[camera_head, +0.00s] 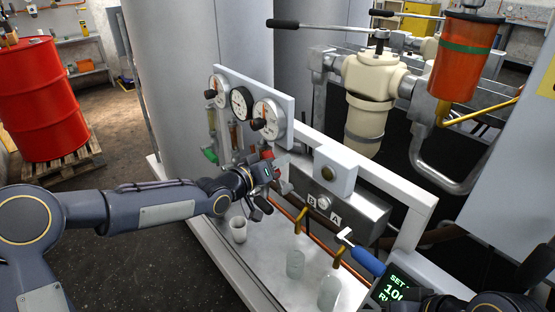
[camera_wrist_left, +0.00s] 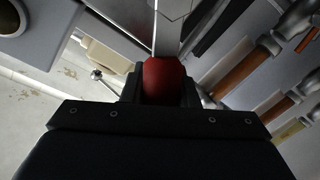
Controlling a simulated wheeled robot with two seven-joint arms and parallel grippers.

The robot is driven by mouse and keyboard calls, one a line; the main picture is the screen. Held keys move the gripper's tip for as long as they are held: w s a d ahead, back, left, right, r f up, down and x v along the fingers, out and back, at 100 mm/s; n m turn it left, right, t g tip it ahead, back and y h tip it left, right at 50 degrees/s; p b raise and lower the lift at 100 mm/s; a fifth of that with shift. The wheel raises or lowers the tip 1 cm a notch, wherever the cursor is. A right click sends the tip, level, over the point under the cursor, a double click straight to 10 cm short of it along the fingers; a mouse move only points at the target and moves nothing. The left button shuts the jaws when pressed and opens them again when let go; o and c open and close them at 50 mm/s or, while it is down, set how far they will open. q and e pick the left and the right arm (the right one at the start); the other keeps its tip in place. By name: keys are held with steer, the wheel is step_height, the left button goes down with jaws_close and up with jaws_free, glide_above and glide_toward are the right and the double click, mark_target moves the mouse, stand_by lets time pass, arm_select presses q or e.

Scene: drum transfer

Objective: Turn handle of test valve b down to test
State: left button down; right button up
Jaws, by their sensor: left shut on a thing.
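My left gripper (camera_head: 272,190) is at the valve box (camera_head: 350,200) below the gauges, on the side of label B (camera_head: 313,201). It is shut on a red handle; the rounded red handle end (camera_wrist_left: 163,80) sits between the fingers in the left wrist view. A flat metal lever (camera_wrist_left: 168,30) runs on from the red grip. The fingers hide most of the handle in the head view. A blue handle (camera_head: 368,261) with a bare metal lever shows below label A (camera_head: 336,219). A dark part of my right arm (camera_head: 490,304) shows at the lower right; its fingertips cannot be made out.
Gauges (camera_head: 241,102) stand on a panel behind my left gripper. A white cup (camera_head: 238,229) and glass bottles (camera_head: 295,264) stand on the tray below. A display (camera_head: 396,291) is at the lower right. A red drum (camera_head: 41,98) stands on a pallet at far left.

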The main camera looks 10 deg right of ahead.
arm_select(q)
steer(key=c, duration=1.1)
jaws_free()
steer(key=shift+c, duration=0.2)
steer(key=f+v, duration=0.1)
steer(key=v, duration=0.6)
steer(key=shift+s+a+r, duration=0.3)
steer(key=shift+r, duration=0.2)
